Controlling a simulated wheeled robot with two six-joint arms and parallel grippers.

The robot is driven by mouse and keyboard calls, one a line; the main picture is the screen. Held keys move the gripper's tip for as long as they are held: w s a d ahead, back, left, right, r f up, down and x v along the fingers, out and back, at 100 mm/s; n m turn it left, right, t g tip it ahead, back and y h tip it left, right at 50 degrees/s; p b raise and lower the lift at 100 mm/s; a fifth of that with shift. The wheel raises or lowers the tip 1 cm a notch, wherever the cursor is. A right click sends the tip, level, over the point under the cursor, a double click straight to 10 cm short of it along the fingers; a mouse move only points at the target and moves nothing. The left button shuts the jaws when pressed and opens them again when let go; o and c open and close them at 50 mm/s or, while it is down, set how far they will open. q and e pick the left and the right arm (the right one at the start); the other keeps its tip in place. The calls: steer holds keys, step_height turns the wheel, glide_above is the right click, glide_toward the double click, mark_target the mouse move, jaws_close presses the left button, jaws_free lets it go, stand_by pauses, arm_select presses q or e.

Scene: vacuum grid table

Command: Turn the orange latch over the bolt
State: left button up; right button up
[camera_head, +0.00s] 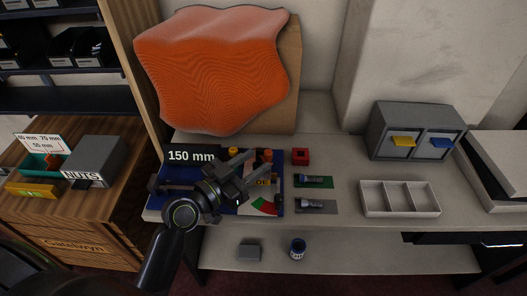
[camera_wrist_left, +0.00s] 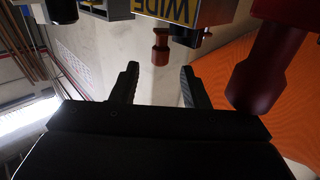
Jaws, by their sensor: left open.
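A small orange piece (camera_head: 267,155), perhaps the latch, stands at the back of the blue fixture board (camera_head: 225,207). My left gripper (camera_head: 256,164) is open over the board's right part, its fingers pointing right near this piece and partly covering a yellow label (camera_head: 263,182). In the left wrist view, an orange-brown knob (camera_wrist_left: 161,48) shows beyond and between the open fingers (camera_wrist_left: 160,80), beside the "WIDE" label (camera_wrist_left: 168,10). A larger dark-red knob (camera_wrist_left: 268,72) is right of the fingers. Nothing is visibly held. I cannot make out the bolt. My right gripper is not seen.
A "150 mm" sign (camera_head: 191,156) stands at the board's back left. Right of it are a red block (camera_head: 300,157), green (camera_head: 313,182) and grey (camera_head: 316,207) pads with tools, and a divided tray (camera_head: 399,213). An orange draped panel (camera_head: 212,75) rises behind.

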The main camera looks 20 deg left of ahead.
mark_target(265, 155)
arm_select(q)
steer(key=shift+x, duration=1.85)
